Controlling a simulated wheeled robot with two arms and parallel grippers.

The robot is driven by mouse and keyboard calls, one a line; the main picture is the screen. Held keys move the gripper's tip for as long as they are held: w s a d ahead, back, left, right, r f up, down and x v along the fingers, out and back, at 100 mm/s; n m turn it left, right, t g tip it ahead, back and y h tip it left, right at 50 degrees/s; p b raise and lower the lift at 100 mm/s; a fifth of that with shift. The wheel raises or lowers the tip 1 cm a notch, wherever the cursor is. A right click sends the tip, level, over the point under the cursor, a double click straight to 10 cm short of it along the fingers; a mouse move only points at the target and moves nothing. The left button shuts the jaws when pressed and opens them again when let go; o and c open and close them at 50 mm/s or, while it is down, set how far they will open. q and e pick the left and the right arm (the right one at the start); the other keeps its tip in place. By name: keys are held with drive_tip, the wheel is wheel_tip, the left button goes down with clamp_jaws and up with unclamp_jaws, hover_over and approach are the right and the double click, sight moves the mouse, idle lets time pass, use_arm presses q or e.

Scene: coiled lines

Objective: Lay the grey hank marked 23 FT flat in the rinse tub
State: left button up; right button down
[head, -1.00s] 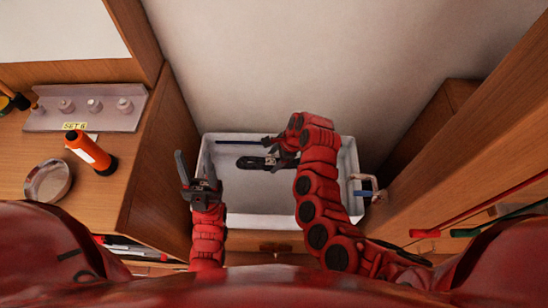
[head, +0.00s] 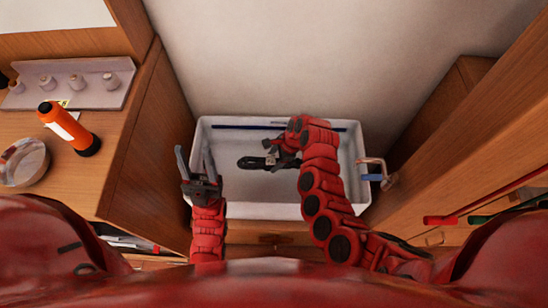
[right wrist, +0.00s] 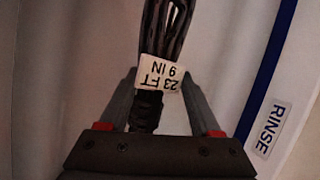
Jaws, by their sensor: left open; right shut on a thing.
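The rinse tub (head: 345,208) is a white rectangular tub with a blue stripe along its far wall; its RINSE label (right wrist: 272,127) shows in the right wrist view. My right gripper (head: 279,158) is over the tub, shut on the hank (head: 252,163). The hank looks dark, a bundle of strands (right wrist: 168,28) with a white tag (right wrist: 160,76) reading 23 FT, 9 IN between my fingers. It points left in the head view; I cannot tell whether it touches the tub floor. My left gripper (head: 196,160) is open and empty at the tub's left rim.
A wooden counter at left holds an orange torch (head: 68,128), a round dish (head: 24,162) and a grey rack (head: 72,88) with several small pegs. A clamp with a blue part (head: 376,176) sits at the tub's right rim. A wall stands behind the tub.

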drive_tip(key=shift+f+b, duration=1.75)
drive_tip(key=shift+f, duration=1.2)
unclamp_jaws()
drive_tip(key=v, duration=1.1)
drive_tip(key=shift+r+p, duration=0.2)
drive_tip(key=shift+p, duration=0.1)
drive_tip(key=p+v, duration=0.4)
drive_tip(key=v, duration=0.1)
drive_tip(key=shift+r, duration=0.15)
drive_tip(key=shift+d+r+p, duration=0.25)
drive_tip(key=shift+r+p, duration=0.1)
drive_tip(key=shift+p, duration=0.15)
